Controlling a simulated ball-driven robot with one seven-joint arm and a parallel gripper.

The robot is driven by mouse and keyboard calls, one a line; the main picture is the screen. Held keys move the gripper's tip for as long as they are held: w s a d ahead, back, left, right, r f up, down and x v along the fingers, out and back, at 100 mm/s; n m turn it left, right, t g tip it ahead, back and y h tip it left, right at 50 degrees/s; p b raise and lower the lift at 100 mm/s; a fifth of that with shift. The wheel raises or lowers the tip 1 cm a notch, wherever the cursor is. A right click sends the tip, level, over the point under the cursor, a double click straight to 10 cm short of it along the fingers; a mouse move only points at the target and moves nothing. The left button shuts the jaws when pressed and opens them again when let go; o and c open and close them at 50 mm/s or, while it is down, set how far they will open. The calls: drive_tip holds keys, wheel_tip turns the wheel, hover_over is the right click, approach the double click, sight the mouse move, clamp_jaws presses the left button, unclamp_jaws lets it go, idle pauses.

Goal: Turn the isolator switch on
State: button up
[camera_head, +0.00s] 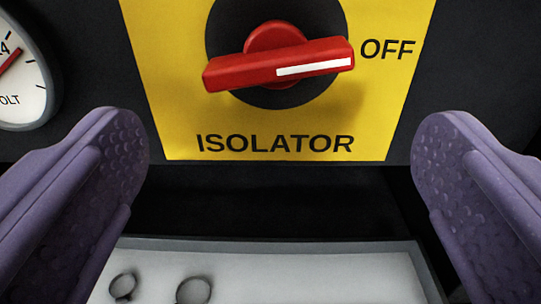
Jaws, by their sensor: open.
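The isolator switch is a red rotary handle (240,72) on a round black disc, mounted on a yellow plate (172,110) lettered ISOLATOR. The handle lies nearly level, its right end slightly raised. A white mark on its right end points toward the word OFF. My gripper (281,145) is open and empty, with purple textured fingers at the lower left and lower right. The fingers are spread wider than the handle and sit lower in the picture than it. They do not appear to touch it. The top of the plate is cut off.
A round volt gauge (22,80) with a red needle sits on the dark panel at the left. Below the panel is a dark gap, then a pale grey-edged tray or surface (300,275) with two ring-shaped clamps (194,290) on it.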

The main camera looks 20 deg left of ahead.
drive_tip(key=shift+v, duration=1.4)
drive_tip(key=shift+d+p, duration=0.1)
drive_tip(key=shift+p, duration=0.4)
drive_tip(key=p+v, duration=0.1)
drive_tip(key=v, duration=0.6)
drive_tip(key=shift+s+p, duration=0.35)
drive_tip(key=shift+d, duration=0.1)
drive_tip(key=n+p, duration=0.1)
drive_tip(key=p, duration=0.5)
approach(276, 66)
drive_tip(key=shift+n, duration=0.6)
drive_tip(key=p+x, duration=0.1)
drive_tip(key=x, duration=0.8)
